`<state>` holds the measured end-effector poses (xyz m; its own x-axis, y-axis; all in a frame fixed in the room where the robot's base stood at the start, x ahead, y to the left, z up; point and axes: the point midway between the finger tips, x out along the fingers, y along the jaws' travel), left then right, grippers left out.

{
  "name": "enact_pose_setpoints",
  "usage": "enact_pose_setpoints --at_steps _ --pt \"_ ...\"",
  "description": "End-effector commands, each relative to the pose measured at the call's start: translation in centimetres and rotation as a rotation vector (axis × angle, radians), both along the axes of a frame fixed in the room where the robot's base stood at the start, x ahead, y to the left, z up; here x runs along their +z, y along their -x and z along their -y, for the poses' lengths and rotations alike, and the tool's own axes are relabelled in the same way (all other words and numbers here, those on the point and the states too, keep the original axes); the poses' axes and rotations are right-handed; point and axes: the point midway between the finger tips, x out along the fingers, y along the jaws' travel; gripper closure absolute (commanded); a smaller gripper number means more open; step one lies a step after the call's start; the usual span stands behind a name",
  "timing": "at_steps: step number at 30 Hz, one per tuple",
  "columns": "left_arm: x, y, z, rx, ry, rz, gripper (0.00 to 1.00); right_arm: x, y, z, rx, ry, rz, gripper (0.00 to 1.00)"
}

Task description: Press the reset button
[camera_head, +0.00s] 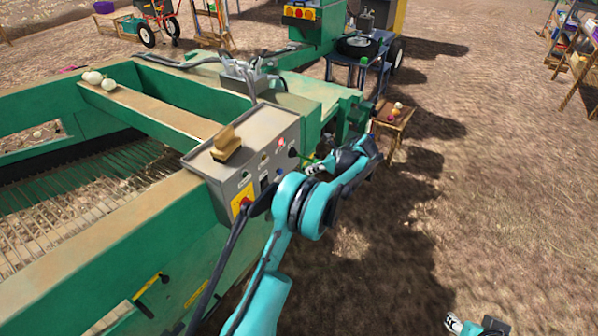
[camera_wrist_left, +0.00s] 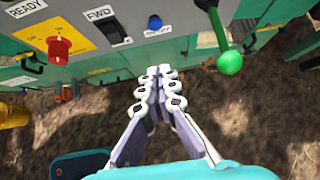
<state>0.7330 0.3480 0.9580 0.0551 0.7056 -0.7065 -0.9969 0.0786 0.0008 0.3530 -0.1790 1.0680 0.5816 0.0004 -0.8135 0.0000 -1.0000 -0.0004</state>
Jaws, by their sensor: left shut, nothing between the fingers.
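The grey control box (camera_head: 250,150) stands on the green machine's side. In the left wrist view its panel shows a blue button (camera_wrist_left: 154,22) with a small label below it that I cannot read clearly; I take this to be the reset button. My left gripper (camera_wrist_left: 160,72) is shut and empty, below the blue button in that view and apart from it. In the head view my left gripper (camera_head: 315,168) is just right of the box, partly behind my own arm. My right gripper (camera_head: 458,324) shows only in part at the bottom edge.
A red knob (camera_wrist_left: 60,47) on a yellow plate and a black FWD switch (camera_wrist_left: 116,32) sit left of the blue button. A lever with a green ball (camera_wrist_left: 229,62) sticks out close to its right. A small wooden stool (camera_head: 392,120) stands beyond my left arm. Bare ground lies right.

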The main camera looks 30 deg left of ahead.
Motion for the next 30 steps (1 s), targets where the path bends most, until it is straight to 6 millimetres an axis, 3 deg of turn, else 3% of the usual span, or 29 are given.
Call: enact_pose_setpoints --at_steps 14,21,30 --pt "-6.9 -0.5 -6.7 0.003 0.000 0.001 1.00 -2.5 0.0 0.0 0.000 0.000 0.000 0.60" --pt "-6.7 -0.7 -9.9 0.002 0.001 0.001 1.00 -3.2 0.0 0.0 0.000 0.000 0.000 0.60" --pt "-6.5 -0.8 -10.5 -0.001 0.001 0.001 1.00 -3.2 0.0 0.0 0.000 0.000 0.000 0.60"
